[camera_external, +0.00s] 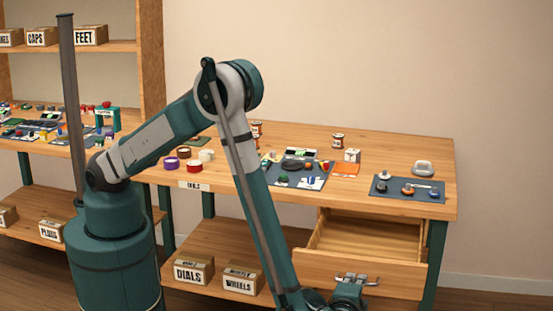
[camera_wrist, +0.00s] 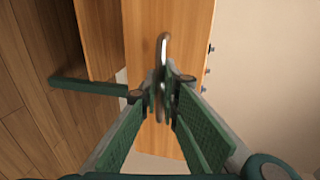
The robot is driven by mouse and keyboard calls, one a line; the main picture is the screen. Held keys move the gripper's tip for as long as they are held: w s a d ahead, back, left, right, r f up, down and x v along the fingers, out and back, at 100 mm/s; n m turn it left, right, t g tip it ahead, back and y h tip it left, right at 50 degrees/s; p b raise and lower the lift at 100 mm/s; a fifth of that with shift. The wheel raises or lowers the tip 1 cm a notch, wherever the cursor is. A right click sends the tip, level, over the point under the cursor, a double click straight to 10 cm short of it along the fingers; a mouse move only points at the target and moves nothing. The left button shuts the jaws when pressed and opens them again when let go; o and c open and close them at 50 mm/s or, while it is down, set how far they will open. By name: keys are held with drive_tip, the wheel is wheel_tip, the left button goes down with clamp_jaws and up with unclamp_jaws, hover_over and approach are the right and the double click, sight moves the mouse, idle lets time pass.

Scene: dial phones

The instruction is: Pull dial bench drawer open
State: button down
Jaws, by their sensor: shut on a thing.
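The dial bench drawer (camera_external: 404,281) stands pulled out from under the right part of the bench top (camera_external: 320,205). The part of its inside that shows looks empty. A metal bar handle (camera_external: 366,282) is on the drawer's front. In the wrist view the handle (camera_wrist: 163,48) is a shiny bent bar in front of the wooden drawer front (camera_wrist: 185,30). My gripper (camera_wrist: 162,92) is shut on this handle, with a finger on each side of it. In the external view my arm comes down in front of the bench, and its end is at the handle, partly cut off by the lower edge.
Several dial parts lie on dark mats (camera_external: 385,193) on the bench top. Cardboard boxes marked DIALS (camera_external: 193,271) and WHEELS (camera_external: 241,281) stand on the lower shelf, left of the drawer. A green bench leg (camera_external: 434,265) stands right of it. Bare floor lies in front.

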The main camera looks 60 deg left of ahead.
drive_tip(key=c, duration=2.9)
unclamp_jaws()
drive_tip(key=shift+o, duration=0.2)
drive_tip(key=shift+d, duration=0.1)
drive_tip(key=v, duration=0.7)
drive_tip(key=shift+s+d, duration=0.15)
drive_tip(key=shift+r, duration=0.15)
